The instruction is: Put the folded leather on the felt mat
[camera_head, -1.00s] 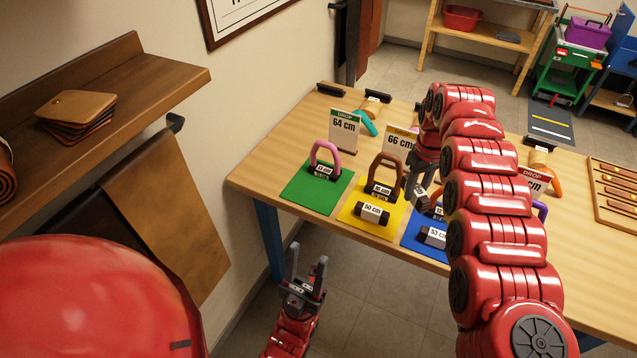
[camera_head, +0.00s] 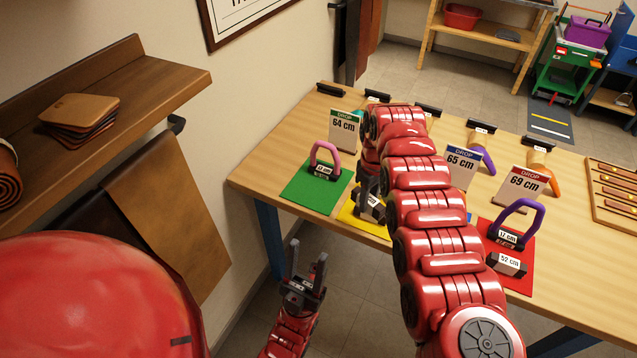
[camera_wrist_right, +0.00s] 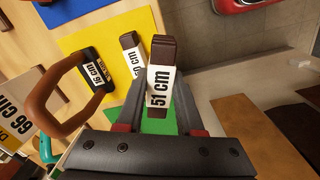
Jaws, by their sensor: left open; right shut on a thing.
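My right gripper (camera_wrist_right: 158,105) is shut on a dark folded leather with a "51 cm" label (camera_wrist_right: 160,72). It holds the leather beside the yellow felt mat (camera_wrist_right: 98,35); part of the green felt mat (camera_wrist_right: 158,125) shows behind the fingers. In the head view the right gripper (camera_head: 371,195) is over the yellow mat, partly hidden by my arm. The green mat (camera_head: 303,194) carries a pink loop (camera_head: 325,153) and has a bare front part. Another folded leather (camera_wrist_right: 131,45) lies on the yellow mat. My left gripper (camera_head: 306,268) is open and empty, in front of the table.
A brown loop (camera_wrist_right: 48,95) stands on the yellow mat. A red mat (camera_head: 518,282) holds a purple loop (camera_head: 520,210) and the "52 cm" leather (camera_head: 507,264). A "64 cm" card (camera_head: 344,128) stands behind the green mat. A wall shelf (camera_head: 135,75) is at left.

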